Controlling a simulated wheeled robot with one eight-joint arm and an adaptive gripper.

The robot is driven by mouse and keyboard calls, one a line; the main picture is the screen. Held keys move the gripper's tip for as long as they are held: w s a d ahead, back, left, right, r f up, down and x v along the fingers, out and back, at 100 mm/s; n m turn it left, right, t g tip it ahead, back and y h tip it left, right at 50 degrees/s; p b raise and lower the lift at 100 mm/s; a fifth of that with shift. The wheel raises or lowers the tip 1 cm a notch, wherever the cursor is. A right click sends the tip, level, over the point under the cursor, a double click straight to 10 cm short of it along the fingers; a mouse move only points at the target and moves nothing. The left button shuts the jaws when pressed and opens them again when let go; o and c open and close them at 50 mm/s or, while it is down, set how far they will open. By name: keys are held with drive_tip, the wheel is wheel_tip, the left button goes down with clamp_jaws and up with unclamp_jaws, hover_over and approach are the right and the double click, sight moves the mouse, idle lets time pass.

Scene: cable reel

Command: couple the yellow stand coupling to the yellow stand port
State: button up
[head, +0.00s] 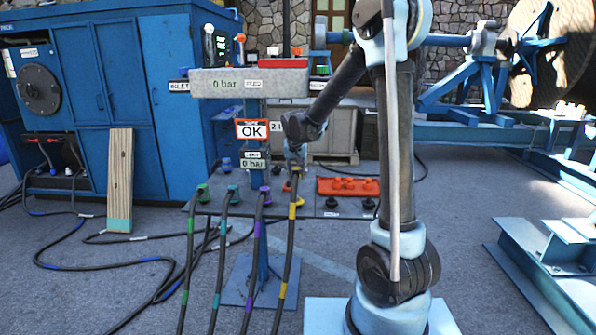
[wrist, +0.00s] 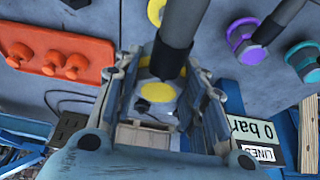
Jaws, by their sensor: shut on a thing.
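My gripper (head: 295,158) is shut on the yellow stand coupling, in front of the stand panel. In the wrist view the coupling (wrist: 158,92) shows a yellow round face between the fingers of my gripper (wrist: 165,105), with its dark hose running up out of the picture. The hose (head: 292,210) has yellow bands and hangs down in the head view. The yellow stand port (wrist: 156,12) shows as a yellow ring at the top of the wrist view, partly behind the hose. The coupling looks apart from the port there.
Green (head: 203,193), teal (head: 233,193) and purple (head: 265,196) hose ends sit on the panel to the left. An orange tray (head: 347,187) with several orange caps lies to the right. Stand signs read OK (head: 252,130) and 0 bar. A wooden plank (head: 120,180) stands by the blue cabinet.

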sight(296, 174)
drive_tip(key=shift+w+f, duration=0.1)
drive_tip(key=shift+f, duration=4.25)
drive_tip(key=shift+f, duration=0.35)
drive_tip(key=o, duration=1.3)
drive_tip(key=shift+c, duration=0.2)
drive_tip(key=shift+s, duration=0.2)
drive_tip(key=shift+v, duration=5.9)
